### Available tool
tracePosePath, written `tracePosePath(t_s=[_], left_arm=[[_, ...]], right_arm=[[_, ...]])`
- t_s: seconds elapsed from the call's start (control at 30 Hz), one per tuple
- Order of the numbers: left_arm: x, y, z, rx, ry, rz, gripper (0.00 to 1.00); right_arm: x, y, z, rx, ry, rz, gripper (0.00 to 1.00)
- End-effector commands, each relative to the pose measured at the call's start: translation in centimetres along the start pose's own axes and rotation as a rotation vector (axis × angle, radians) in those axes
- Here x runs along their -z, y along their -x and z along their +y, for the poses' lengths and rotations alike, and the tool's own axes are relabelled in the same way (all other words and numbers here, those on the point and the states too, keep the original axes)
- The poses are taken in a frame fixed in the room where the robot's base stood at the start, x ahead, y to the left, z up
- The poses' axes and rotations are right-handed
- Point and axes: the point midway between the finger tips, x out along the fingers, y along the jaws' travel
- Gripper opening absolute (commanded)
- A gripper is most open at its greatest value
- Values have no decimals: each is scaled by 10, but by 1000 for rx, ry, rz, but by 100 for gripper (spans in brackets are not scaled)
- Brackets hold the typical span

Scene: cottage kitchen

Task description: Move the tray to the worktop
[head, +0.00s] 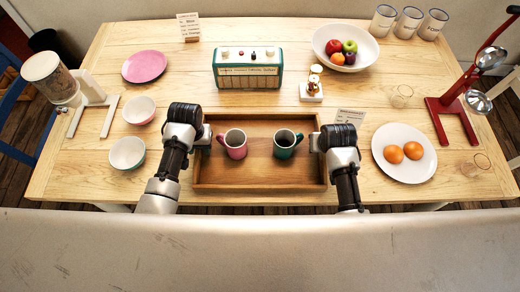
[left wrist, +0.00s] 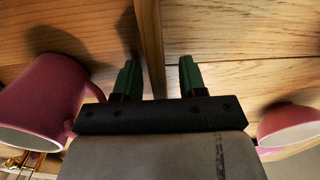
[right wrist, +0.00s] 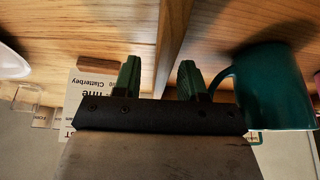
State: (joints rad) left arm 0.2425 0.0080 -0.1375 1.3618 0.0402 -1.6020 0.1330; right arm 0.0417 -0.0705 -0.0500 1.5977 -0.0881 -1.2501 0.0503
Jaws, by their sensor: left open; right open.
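The wooden tray (head: 258,186) lies on the wooden table and holds a pink mug (head: 236,150) and a teal mug (head: 284,152). My left gripper (head: 205,135) is open at the tray's left side. In the left wrist view its fingers (left wrist: 157,78) stand on either side of the tray wall (left wrist: 150,45), with the pink mug (left wrist: 40,100) beside them. My right gripper (head: 317,140) is open at the tray's right side. In the right wrist view its fingers (right wrist: 158,80) stand on either side of the tray wall (right wrist: 172,45), close to the teal mug's handle.
A teal radio (head: 247,76) stands behind the tray. Bowls (head: 127,153) are to the left. A plate with oranges (head: 404,168), a small card (head: 350,117) and a red stand (head: 455,120) are to the right. A pale surface (head: 260,250) fills the near edge.

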Motion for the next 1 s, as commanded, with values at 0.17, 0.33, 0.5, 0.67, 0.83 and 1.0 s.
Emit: tracePosePath(t_s=[0.17,0.33,0.5,0.67,0.83,1.0], left_arm=[[0,-2,0,0,0,1,42],[0,-1,0,-1,0,1,34],[0,-1,0,-1,0,1,8],[0,-1,0,-1,0,1,0],[0,-1,0,-1,0,1,0],[1,1,0,-1,0,4,0]], right_arm=[[0,-1,0,0,0,1,42],[0,-1,0,0,0,1,34],[0,-1,0,0,0,0,8],[0,-1,0,0,0,0,0],[0,-1,0,0,0,0,0],[2,0,0,0,0,3,0]])
